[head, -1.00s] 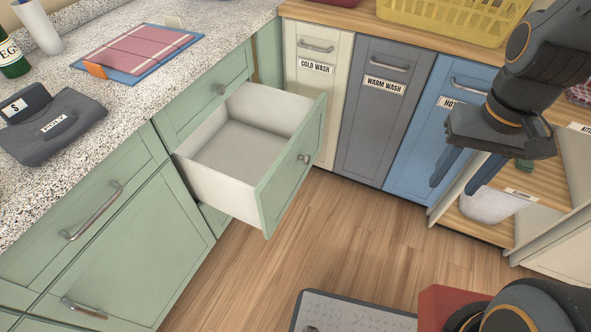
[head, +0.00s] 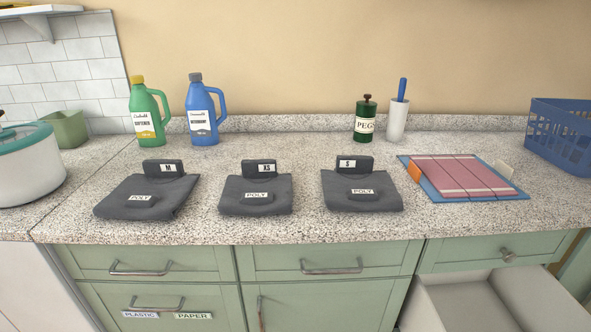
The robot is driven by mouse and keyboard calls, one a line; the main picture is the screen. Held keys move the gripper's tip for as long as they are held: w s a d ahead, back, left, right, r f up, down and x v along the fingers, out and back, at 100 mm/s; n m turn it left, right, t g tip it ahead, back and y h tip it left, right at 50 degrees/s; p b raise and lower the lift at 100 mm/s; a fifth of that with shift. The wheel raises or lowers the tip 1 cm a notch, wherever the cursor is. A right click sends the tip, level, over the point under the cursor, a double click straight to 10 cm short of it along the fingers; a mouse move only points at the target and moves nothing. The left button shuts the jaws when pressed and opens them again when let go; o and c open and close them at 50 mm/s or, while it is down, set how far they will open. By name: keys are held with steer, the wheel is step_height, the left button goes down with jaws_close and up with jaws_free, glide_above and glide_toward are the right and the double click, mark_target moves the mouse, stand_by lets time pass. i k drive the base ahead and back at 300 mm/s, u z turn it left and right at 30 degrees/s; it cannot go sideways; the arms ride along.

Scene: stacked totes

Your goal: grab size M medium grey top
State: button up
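Three folded dark grey tops lie in a row on the speckled counter, each with a POLY label and a dark size tag standing at its back. The left top (head: 122,204) has the tag M (head: 163,168). The middle top (head: 240,205) has the tag XS (head: 259,168). The right top (head: 345,200) has the tag S (head: 354,163). Nothing covers the M top. My gripper is not in the current view.
Behind the tops stand a green bottle (head: 147,116), a blue bottle (head: 203,110) and a PEGS jar (head: 365,120). A pink-and-blue folding board (head: 462,178) lies to the right. A pot (head: 25,170) stands at far left. An open drawer (head: 460,306) sticks out at lower right.

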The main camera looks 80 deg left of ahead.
mark_target(160, 193)
steer(key=z, duration=0.05)
steer(key=k, duration=1.3)
steer(key=u, duration=2.35)
